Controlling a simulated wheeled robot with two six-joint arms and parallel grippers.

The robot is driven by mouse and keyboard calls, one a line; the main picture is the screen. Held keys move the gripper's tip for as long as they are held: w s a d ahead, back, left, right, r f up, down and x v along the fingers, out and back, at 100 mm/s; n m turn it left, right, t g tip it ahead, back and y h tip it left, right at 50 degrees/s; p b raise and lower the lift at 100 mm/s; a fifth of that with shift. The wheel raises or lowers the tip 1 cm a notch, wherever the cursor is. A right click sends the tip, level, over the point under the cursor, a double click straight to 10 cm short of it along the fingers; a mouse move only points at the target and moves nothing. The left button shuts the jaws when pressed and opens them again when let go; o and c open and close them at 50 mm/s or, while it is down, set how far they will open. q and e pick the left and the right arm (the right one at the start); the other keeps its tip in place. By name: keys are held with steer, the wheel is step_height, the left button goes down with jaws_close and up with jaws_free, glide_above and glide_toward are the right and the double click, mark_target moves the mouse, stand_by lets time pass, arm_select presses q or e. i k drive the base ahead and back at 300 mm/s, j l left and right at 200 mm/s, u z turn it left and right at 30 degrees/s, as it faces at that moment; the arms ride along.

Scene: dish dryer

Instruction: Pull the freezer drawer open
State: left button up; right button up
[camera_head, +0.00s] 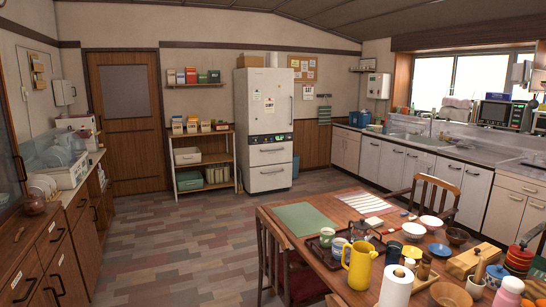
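A tall white fridge (258,110) stands upright against the far wall, near the middle of the view. Its large upper door has notes on it and a vertical handle at its right edge. Below a dark control strip are two drawer fronts, an upper drawer (270,159) and a lower drawer (270,181), each with a horizontal handle. Both drawers look closed. I cannot tell which one is the freezer drawer. Neither of my grippers is in view.
A dining table (290,245) with dishes and a yellow jug (360,265) fills the front right, chairs around it. Wooden cabinets (45,255) line the left. A wooden shelf (205,160) stands left of the fridge. The tiled floor (185,235) between is clear up to the fridge.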

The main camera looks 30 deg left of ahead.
mark_target(274, 152)
steer(key=i+j+u, duration=1.3)
steer(key=i, duration=0.2)
steer(key=i+u, duration=0.45)
steer(key=i, duration=1.75)
steer(key=i+z, duration=0.2)
steer(key=i, duration=0.35)
steer(key=i+z, duration=0.25)
steer(key=i, duration=0.3)
steer(key=i+j+z, duration=0.2)
steer(key=i, duration=0.35)
steer(key=i+l+z, duration=0.2)
steer(key=i+z, duration=0.2)
steer(key=i, duration=0.25)
steer(key=i+z, duration=0.35)
steer(key=i, duration=0.35)
steer(key=i+j+z, duration=0.15)
steer(key=i+z, duration=0.25)
steer(key=i, duration=0.25)
